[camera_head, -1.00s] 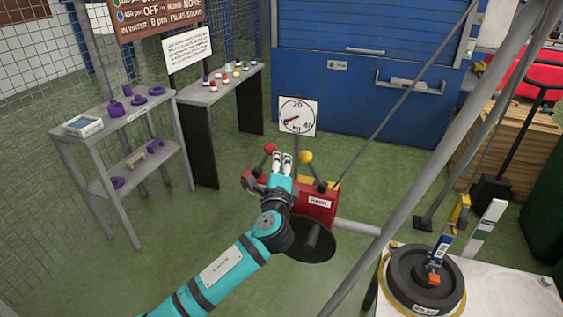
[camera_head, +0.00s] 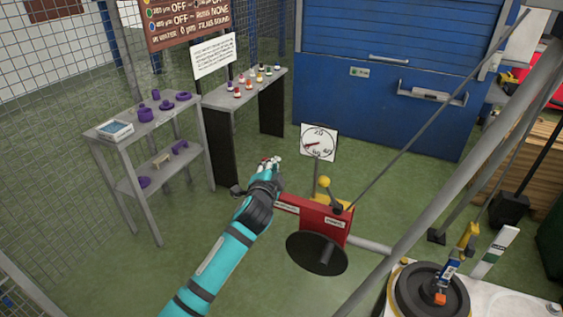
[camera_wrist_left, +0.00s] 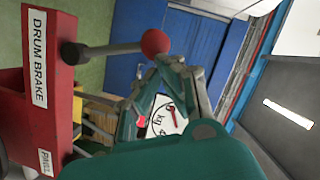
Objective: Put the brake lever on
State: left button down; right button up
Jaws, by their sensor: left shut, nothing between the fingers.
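The brake lever shows in the left wrist view as a dark rod with a red ball knob (camera_wrist_left: 155,42), standing out from a red housing (camera_wrist_left: 38,65) labelled DRUM BRAKE. My left gripper (camera_head: 272,162) is shut and empty at the left end of the red housing (camera_head: 322,222) in the head view. There its hand and wrist hide most of the lever. In the left wrist view its fingers (camera_wrist_left: 180,75) are close beside the red knob; I cannot tell whether they touch. A second lever with a yellow knob (camera_head: 324,182) stands to the right. My right gripper is not in view.
A white dial (camera_head: 319,142) stands behind the housing, its needle pointing lower left. A black disc (camera_head: 317,252) sits in front. Grey shelves (camera_head: 150,128) stand left. A weighted turntable (camera_head: 398,290) and slanting grey poles (camera_head: 450,170) occupy the right.

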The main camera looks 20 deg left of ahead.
pick_arm(q)
jog(key=shift+a+f+n+h+p, duration=0.1)
jog(key=shift+a+n+h+p, duration=0.2)
jog(key=shift+a+n+p, duration=0.65)
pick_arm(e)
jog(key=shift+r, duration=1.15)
